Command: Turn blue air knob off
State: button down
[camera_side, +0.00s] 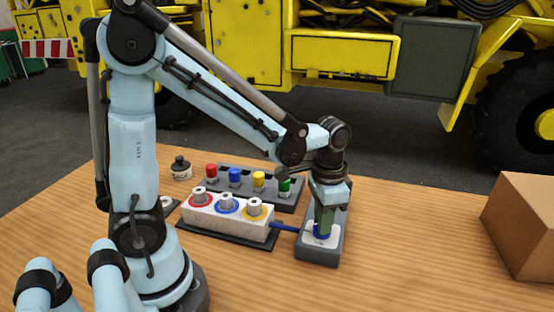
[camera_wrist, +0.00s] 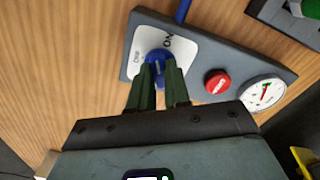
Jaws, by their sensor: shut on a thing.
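The blue air knob (camera_wrist: 158,66) sits on a white label plate (camera_wrist: 186,52) at one end of a grey panel (camera_wrist: 196,36). The word "ON" shows on the plate beside the knob; the other word is hard to read. My gripper (camera_wrist: 159,72) is shut on the blue knob, with one green finger on each side of it. In the side view my gripper (camera_side: 322,229) points straight down at the panel, and a bit of the blue knob (camera_side: 322,236) shows beneath the fingers.
A red button (camera_wrist: 217,81) and a round gauge (camera_wrist: 262,93) are on the same panel. A blue hose (camera_side: 285,227) joins the panel to a white block (camera_side: 212,222) with coloured rings. A rack (camera_side: 247,185) with coloured plugs stands behind. A cardboard box (camera_side: 520,225) is at the right.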

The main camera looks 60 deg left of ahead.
jog(key=n, duration=1.2)
dwell(0.7)
jog(key=c, duration=1.1)
grip_release()
jog(key=shift+r, duration=6.05)
